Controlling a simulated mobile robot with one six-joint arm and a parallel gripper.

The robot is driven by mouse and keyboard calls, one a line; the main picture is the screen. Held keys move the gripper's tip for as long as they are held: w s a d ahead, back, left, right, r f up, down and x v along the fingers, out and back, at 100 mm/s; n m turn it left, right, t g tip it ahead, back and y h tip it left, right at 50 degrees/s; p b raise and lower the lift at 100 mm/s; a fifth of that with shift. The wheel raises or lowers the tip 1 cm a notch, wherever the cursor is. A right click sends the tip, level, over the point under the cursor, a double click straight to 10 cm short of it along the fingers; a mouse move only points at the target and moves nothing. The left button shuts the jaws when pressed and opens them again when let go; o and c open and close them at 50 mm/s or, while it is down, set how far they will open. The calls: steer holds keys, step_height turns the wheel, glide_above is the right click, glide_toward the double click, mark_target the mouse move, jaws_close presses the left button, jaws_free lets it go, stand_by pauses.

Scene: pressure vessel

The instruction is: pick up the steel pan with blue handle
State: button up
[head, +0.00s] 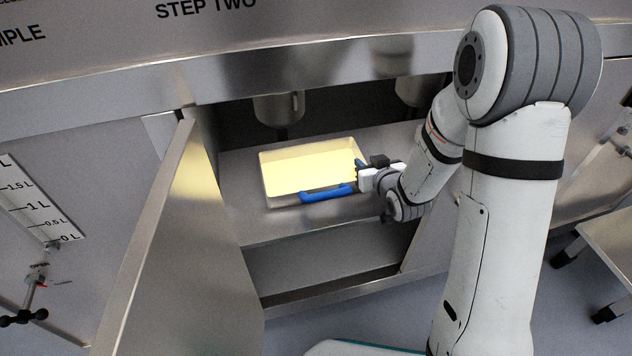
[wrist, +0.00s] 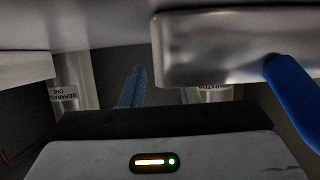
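The steel pan (head: 263,182) is a rectangular tray, bright pale yellow inside, on the cabinet shelf. Its blue handle (head: 327,193) is on the near side. My gripper (head: 357,172) is at the pan's right end, right of the handle and not around it. In the wrist view the pan's metal wall (wrist: 205,50) is at upper right, with the blue handle (wrist: 292,95) at the right edge. The fingers of my gripper (wrist: 160,92) look apart, with nothing seen between them. Whether a finger touches the pan is unclear.
An open cabinet door (head: 165,240) stands left of the shelf (head: 265,232). Metal outlets (head: 279,108) hang above the pan, under the counter edge. Labelled separator pipes (wrist: 65,90) show in the wrist view. A side table (head: 610,245) is at the right.

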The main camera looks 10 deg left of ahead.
steer(key=shift+w+a+f, duration=0.25)
steer(key=shift+w+f, duration=0.05)
steer(key=shift+w, duration=0.3)
steer(key=shift+c, duration=0.3)
jaws_close()
